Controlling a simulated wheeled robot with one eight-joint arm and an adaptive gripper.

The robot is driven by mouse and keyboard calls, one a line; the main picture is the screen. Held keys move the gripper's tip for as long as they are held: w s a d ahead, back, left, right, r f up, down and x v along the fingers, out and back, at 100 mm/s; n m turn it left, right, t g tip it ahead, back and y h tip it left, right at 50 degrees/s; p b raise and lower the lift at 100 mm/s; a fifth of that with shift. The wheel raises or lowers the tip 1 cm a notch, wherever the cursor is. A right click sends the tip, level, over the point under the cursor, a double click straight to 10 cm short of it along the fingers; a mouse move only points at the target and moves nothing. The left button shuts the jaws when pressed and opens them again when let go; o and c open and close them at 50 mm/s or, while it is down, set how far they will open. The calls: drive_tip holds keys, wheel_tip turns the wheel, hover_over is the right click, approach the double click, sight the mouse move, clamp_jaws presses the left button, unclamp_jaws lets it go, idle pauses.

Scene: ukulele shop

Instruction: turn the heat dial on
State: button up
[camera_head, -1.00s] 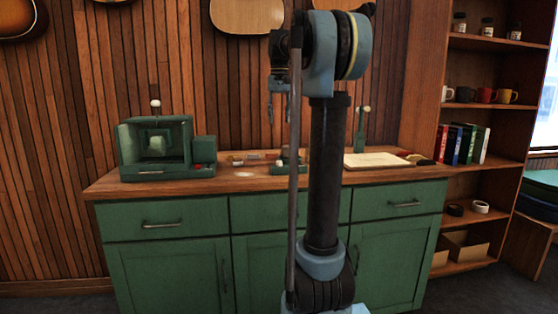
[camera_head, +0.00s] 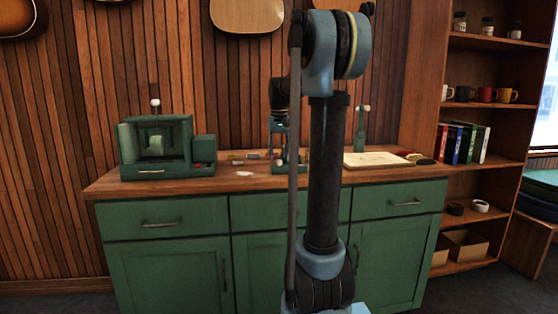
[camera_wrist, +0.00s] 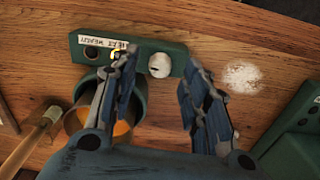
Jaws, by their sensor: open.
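The heat dial (camera_wrist: 160,65) appears to be the round pale knob at one end of a green panel (camera_wrist: 176,49) in the wrist view. A label with upside-down writing (camera_wrist: 102,42), a small yellow spot and a dark round part are also on the panel. My gripper (camera_wrist: 160,78) is open, with its two fingers on either side of the dial in the picture. I cannot tell whether they touch it. In the head view my gripper (camera_head: 280,158) hangs low over the counter, in front of the small green device, and the dial cannot be made out.
A green pot with an orange inside (camera_wrist: 122,130) and a wooden handle (camera_wrist: 35,138) are close beside the left finger. A pale patch (camera_wrist: 240,77) lies on the wooden counter (camera_head: 230,184).

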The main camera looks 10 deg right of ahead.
drive_tip(key=shift+f, duration=0.8)
clamp_jaws()
drive_tip(key=shift+m, duration=0.6)
unclamp_jaws()
drive_tip(key=shift+r, duration=0.1)
